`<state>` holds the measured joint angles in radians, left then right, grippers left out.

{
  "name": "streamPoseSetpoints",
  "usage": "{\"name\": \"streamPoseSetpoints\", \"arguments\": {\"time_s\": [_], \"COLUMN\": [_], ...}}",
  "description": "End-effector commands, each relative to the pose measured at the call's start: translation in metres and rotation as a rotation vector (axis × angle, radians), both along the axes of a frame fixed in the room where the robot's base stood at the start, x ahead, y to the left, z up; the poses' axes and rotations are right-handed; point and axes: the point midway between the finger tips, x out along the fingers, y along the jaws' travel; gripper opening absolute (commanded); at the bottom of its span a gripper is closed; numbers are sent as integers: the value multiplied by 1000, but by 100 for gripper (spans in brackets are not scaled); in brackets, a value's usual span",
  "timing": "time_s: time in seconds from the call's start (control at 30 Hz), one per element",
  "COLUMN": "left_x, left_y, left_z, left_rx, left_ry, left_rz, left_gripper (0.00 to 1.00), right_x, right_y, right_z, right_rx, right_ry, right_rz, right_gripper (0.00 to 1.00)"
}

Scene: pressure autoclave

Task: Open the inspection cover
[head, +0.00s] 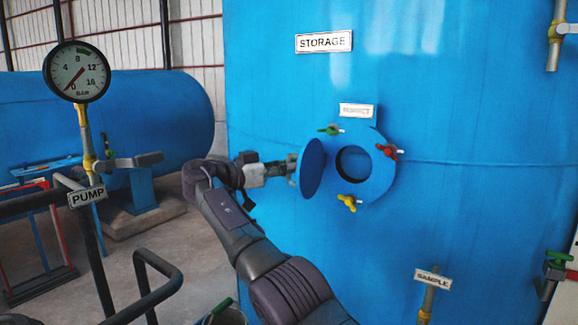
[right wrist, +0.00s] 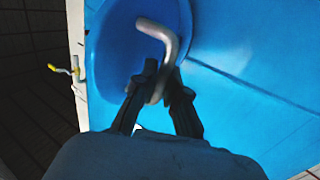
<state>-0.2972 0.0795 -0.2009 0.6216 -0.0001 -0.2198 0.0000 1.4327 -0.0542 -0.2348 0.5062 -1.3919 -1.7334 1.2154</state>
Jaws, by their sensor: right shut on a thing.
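The inspection cover (head: 312,168) is a round blue disc on the blue storage tank (head: 460,100). It is swung open to the left of the round dark opening (head: 353,163). My right gripper (head: 292,170) is at the cover's outer left side. In the right wrist view, my right gripper (right wrist: 161,90) is shut on a bent grey handle (right wrist: 163,40) of the cover (right wrist: 115,55). Three small clamps, green (head: 330,130), red (head: 390,151) and yellow (head: 348,201), sit around the opening's flange. My left gripper is not in view.
A pressure gauge (head: 76,72) on a pipe with a PUMP sign (head: 87,196) and dark railings stand at the left. A SAMPLE sign (head: 433,279) is at the lower right, with a green-handled valve (head: 558,262) beyond it. A blue horizontal tank (head: 150,110) lies behind.

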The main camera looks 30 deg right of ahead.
Motion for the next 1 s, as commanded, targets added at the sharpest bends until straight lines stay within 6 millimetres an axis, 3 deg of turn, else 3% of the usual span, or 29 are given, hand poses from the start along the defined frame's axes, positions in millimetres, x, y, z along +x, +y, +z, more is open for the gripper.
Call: {"name": "streamPoseSetpoints", "arguments": {"time_s": [0.27, 0.3, 0.47, 1.0], "left_x": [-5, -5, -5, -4], "left_y": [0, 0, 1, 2], "left_z": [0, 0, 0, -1], "left_rx": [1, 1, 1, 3], "left_ry": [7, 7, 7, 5], "left_rz": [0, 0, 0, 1], "left_gripper": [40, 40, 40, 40], "right_x": [0, 0, 0, 0], "right_y": [-1, -1, -1, -2], "right_z": [-2, -2, -2, -1], "right_rx": [2, 3, 2, 1], "right_ry": [6, 6, 4, 0], "right_rz": [-4, -4, -3, 3], "right_gripper": [0, 12, 37, 37]}}
